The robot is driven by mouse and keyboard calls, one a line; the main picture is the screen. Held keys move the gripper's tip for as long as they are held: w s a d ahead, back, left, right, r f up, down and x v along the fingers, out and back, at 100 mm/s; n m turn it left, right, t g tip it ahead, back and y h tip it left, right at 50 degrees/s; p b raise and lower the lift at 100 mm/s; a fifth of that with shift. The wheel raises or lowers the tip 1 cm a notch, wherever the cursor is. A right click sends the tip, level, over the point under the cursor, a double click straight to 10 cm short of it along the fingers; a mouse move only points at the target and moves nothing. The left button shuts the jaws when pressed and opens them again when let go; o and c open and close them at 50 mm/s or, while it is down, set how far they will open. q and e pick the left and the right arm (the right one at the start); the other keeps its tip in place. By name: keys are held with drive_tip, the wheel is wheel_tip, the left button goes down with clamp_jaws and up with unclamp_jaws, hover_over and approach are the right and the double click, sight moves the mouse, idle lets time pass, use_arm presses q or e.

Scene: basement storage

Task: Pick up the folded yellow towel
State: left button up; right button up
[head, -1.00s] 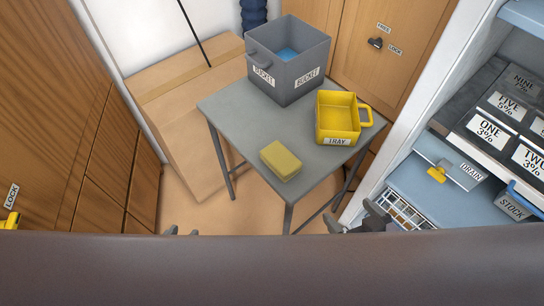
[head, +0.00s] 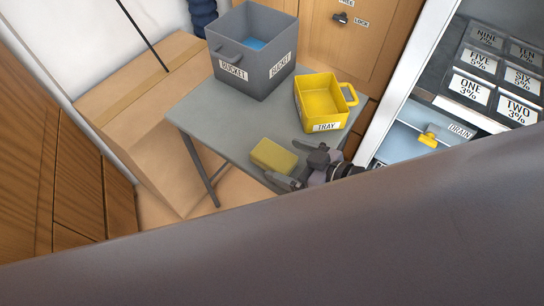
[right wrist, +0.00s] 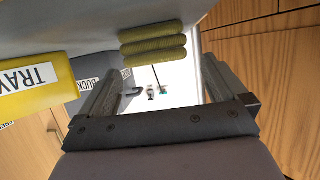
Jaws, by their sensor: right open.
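The folded yellow towel (head: 272,156) lies on the near part of the grey table (head: 200,105). In the right wrist view the towel (right wrist: 152,42) shows its stacked folds edge-on, ahead of the jaws and between the lines of the two fingers. My right gripper (head: 300,170) is open and empty at the table's near right edge, close beside the towel. In the right wrist view its fingers (right wrist: 160,66) are spread wide, with the towel beyond the tips. My left gripper is not in view.
A yellow tray (head: 322,104) stands right of and behind the towel. A grey bucket (head: 250,75) with blue inside stands at the back of the table. A cardboard box (head: 140,110) is left of the table. Labelled shelving (head: 425,100) stands at the right.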

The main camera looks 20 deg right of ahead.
sight(276, 156)
drive_tip(key=x, duration=0.5)
drive_tip(key=shift+f, duration=0.2)
drive_tip(key=shift+d, duration=0.1)
drive_tip(key=c, duration=1.2)
